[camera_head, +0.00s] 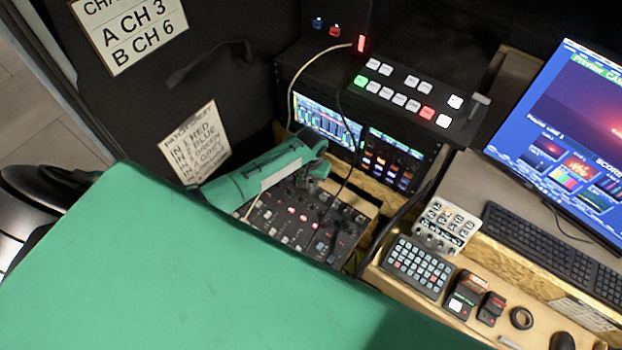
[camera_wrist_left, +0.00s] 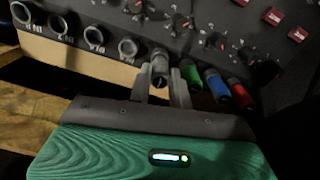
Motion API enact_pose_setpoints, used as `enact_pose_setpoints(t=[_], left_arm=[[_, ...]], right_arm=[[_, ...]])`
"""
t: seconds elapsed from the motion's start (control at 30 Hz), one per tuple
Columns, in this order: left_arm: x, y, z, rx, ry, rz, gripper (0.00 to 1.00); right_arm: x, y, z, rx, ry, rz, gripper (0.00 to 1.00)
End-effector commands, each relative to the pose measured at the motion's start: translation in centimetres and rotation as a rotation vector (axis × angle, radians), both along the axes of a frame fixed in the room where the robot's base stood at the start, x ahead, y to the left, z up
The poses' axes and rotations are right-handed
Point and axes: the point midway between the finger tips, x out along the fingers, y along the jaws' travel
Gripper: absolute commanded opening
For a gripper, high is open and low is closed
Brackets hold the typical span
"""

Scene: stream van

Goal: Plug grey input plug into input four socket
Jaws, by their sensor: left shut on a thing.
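The grey input plug (camera_wrist_left: 160,68) is between the fingers of my left gripper (camera_wrist_left: 161,80) in the left wrist view. Its far end meets the socket row at the fourth place, beside the green plug (camera_wrist_left: 190,78). The input four socket is mostly covered by the plug, and I cannot tell how deep the plug sits. In the head view my left gripper (camera_head: 318,168) is at the mixer's (camera_head: 305,222) far edge, and the plug is hidden there. My right gripper is not in view.
Blue (camera_wrist_left: 217,84) and red (camera_wrist_left: 240,95) plugs sit right of the green one. Several open sockets (camera_wrist_left: 95,38) lie to the left. A rack (camera_head: 385,165) and switcher (camera_head: 415,92) stand behind the mixer. A white cable (camera_head: 292,90) and a dark cable (camera_head: 350,165) hang close by.

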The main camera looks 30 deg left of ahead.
Motion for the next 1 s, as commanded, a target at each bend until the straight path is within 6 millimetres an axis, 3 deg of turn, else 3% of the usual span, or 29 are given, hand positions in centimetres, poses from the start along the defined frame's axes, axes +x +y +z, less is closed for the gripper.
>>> enact_pose_setpoints(t=[0.43,0.47,0.57,1.0], left_arm=[[0.01,-0.02,-1.07,-0.001,0.000,0.001,0.00],[0.03,-0.02,-1.01,-0.001,-0.001,0.001,0.24],[0.02,-0.01,-0.97,-0.001,-0.001,0.001,0.43],[0.07,0.03,-0.26,0.000,-0.002,0.000,0.45]], right_arm=[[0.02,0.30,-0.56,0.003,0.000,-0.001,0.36],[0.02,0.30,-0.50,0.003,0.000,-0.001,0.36],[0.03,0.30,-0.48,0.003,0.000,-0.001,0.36],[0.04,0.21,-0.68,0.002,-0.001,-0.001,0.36]])
